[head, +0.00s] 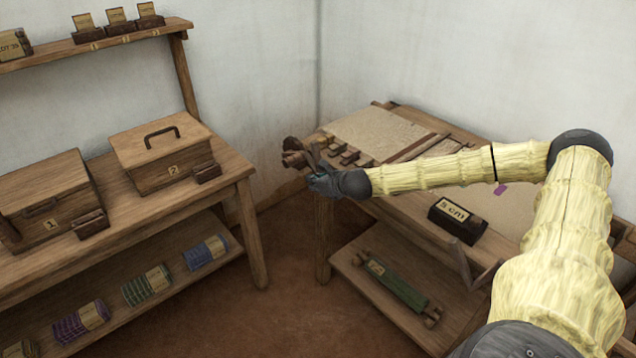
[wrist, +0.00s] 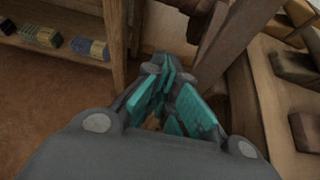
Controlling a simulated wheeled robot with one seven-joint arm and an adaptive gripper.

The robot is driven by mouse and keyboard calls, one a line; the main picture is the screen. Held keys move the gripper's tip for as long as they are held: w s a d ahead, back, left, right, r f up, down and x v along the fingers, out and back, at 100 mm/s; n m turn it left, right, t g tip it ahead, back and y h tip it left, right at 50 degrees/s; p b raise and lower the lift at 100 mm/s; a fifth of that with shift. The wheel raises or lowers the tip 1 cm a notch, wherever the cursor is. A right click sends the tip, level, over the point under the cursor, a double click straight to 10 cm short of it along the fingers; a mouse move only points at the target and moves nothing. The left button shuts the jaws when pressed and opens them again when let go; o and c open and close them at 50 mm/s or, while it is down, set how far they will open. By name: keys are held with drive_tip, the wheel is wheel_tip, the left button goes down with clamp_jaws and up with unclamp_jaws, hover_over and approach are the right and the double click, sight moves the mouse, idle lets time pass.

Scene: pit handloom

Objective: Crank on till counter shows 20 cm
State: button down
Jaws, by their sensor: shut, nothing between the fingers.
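The loom (head: 375,130) stands on the right-hand table with cloth on it. A wooden crank-like part (head: 293,152) sticks out at its left end. My gripper (head: 316,172) is at this part, close beside it, shut with nothing between the fingers. In the wrist view my gripper (wrist: 165,75) points down past wooden parts (wrist: 205,20) at the top; I cannot tell whether it touches them. The counter (head: 457,218) is a dark block on the table with a pale label that seems to read 5 cm; its digit is small.
A left bench carries box 1 (head: 48,203) and box 2 (head: 160,152), with bundles (head: 148,285) on its lower shelf. A green roll (head: 392,282) lies on the shelf under the loom. Bare floor (head: 285,285) separates bench and loom.

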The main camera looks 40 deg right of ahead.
drive_tip(key=w+p, duration=0.1)
drive_tip(key=w, duration=0.1)
drive_tip(key=w+p, duration=0.1)
drive_tip(key=w, duration=0.1)
drive_tip(key=w+r, duration=0.1)
drive_tip(key=shift+w+a+p, duration=0.3)
drive_tip(key=shift+w+p, duration=0.1)
drive_tip(key=shift+d+r, duration=0.1)
idle(0.3)
